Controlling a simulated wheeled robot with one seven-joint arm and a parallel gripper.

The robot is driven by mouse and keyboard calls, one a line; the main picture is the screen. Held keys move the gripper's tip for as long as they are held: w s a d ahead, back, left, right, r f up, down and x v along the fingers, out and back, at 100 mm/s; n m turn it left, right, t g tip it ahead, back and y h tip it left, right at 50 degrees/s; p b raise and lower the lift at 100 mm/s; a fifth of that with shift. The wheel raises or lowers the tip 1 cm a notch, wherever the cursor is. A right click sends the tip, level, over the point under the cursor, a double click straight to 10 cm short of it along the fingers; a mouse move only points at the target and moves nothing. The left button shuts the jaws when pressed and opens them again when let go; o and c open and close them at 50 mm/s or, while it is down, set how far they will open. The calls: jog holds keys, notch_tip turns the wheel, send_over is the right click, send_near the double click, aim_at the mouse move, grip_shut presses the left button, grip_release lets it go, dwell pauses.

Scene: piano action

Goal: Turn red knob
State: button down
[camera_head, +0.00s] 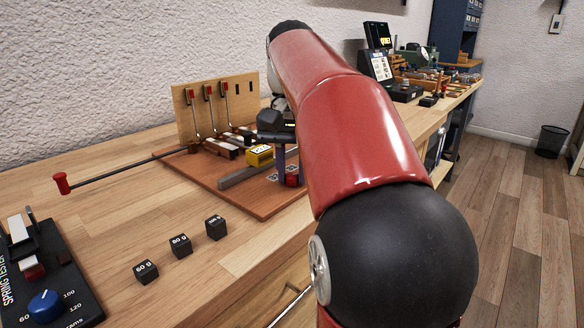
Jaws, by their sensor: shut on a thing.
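A small red knob (292,181) is low at the right end of the brown base board of the piano action model, and my red arm hides part of the area around it. My gripper (290,172) points down from behind the arm, with its fingers at the knob. It is shut on the red knob. A second red piece, a handle (61,184), is at the left end of a long dark rod, well away from my gripper.
A yellow weight block (259,155) sits beside my gripper on the model. An upright wooden panel (216,105) with red-topped levers stands behind. Several black weight cubes (180,245) and a spring tester (45,280) with a blue dial are in front and left.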

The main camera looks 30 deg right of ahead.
jog(key=shift+n, duration=0.6)
jog(key=c, duration=1.2)
grip_release()
jog(key=shift+r, duration=0.1)
